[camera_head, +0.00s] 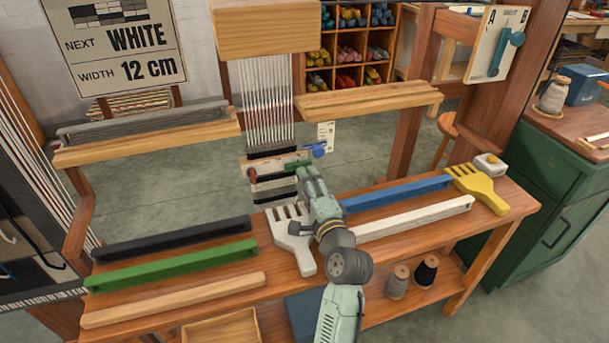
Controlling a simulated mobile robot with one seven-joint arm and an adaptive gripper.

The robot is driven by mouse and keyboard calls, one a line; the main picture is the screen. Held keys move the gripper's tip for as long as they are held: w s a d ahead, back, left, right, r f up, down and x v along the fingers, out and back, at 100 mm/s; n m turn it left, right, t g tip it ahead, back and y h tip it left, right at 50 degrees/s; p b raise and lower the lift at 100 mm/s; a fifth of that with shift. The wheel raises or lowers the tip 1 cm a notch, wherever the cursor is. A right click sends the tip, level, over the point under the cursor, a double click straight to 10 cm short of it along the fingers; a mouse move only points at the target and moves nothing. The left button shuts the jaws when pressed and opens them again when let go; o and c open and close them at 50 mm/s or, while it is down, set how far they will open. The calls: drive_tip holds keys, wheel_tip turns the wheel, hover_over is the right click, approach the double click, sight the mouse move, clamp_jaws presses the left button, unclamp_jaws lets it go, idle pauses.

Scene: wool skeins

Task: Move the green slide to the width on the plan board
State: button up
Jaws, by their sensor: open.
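The plan board (127,80) at the upper left reads "NEXT WHITE" and "WIDTH 12 cm". A pale crossbar (272,165) lies across the hanging warp threads (265,105) at the loom. It has a red piece (253,175) near its left end and a blue knob (319,149) at its right. A small green part, which looks like the green slide (292,166), shows on the bar just left of my gripper. My gripper (303,170) is open at the bar's right part. Its fingers are small and partly hidden; I cannot tell whether they touch the slide. Any scale marks are unreadable.
The bench (240,285) holds black, green, natural, blue and white bars. A pale comb (295,240) lies beside my arm, and a yellow comb (480,187) lies at the right. An A/B board (497,45) with a teal lever hangs at the upper right.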

drive_tip(key=shift+x, duration=1.45)
drive_tip(key=shift+c, duration=0.2)
clamp_jaws()
